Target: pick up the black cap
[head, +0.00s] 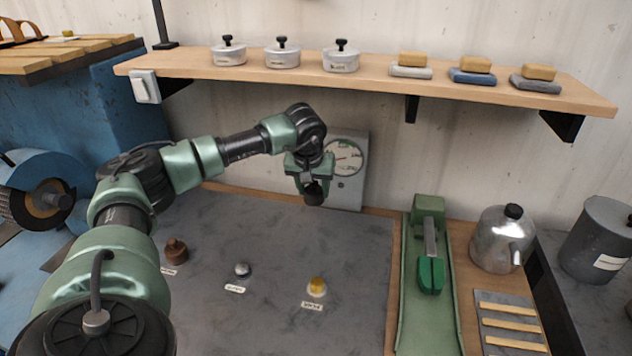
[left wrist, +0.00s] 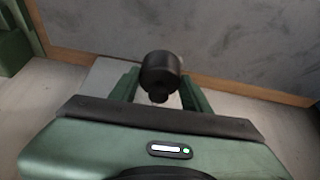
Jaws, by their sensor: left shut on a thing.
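The black cap (head: 314,193) is held in my left gripper (head: 311,184), above the back of the grey mat (head: 345,240) and in front of the dial box. In the left wrist view the black cap (left wrist: 161,72) sits between the two green fingers of my left gripper (left wrist: 160,88), with its broad round end facing away from the palm. The gripper is shut on it. The cap looks clear of the mat. My right gripper is not in view.
A brown cap (head: 176,251), a silver one (head: 242,269) and a yellow one (head: 317,287) stand by labels on the mat. A dial box (head: 349,185) is behind the gripper. A green lever tool (head: 429,270) and a kettle (head: 502,239) stand right. A shelf (head: 370,83) runs above.

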